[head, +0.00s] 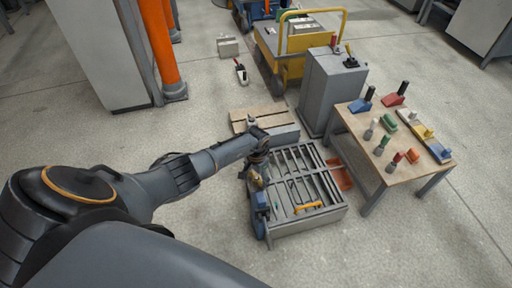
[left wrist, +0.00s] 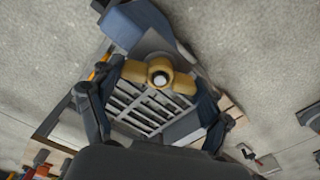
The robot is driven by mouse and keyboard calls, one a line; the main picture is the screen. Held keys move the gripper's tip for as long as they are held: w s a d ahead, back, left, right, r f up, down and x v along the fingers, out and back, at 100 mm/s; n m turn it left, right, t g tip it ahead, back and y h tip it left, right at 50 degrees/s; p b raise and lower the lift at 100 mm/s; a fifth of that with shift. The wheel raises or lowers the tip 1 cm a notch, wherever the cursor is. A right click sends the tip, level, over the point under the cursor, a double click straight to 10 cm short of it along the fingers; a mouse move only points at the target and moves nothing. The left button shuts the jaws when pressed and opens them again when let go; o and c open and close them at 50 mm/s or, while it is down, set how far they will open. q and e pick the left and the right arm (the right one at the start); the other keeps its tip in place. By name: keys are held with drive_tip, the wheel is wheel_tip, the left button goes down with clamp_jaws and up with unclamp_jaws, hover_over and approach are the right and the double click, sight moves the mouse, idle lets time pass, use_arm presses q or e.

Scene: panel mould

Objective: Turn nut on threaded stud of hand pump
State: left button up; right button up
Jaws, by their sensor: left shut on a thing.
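A yellow wing nut (left wrist: 133,72) sits around the pale end of a threaded stud (left wrist: 160,79) in the left wrist view. The blue hand pump (left wrist: 135,25) lies behind it, and in the head view the pump (head: 262,203) stands at the left edge of the slatted mould. My left gripper (head: 258,173) points down over the pump. The nut is small and partly covered by the gripper in the head view. My right gripper is not in view.
The grey slatted panel mould (head: 325,218) has a yellow handle (head: 308,207) on it. A wooden table (head: 372,165) with coloured tools stands at right, beside a grey cabinet (head: 332,90). A pallet (head: 265,115) lies behind the mould. The floor in front is clear.

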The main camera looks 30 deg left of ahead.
sight(256, 178)
use_arm(q)
drive_tip(key=shift+s+f, duration=0.15)
drive_tip(key=o, duration=1.2)
drive_tip(key=shift+d+r, duration=0.15)
drive_tip(key=shift+r, duration=3.9)
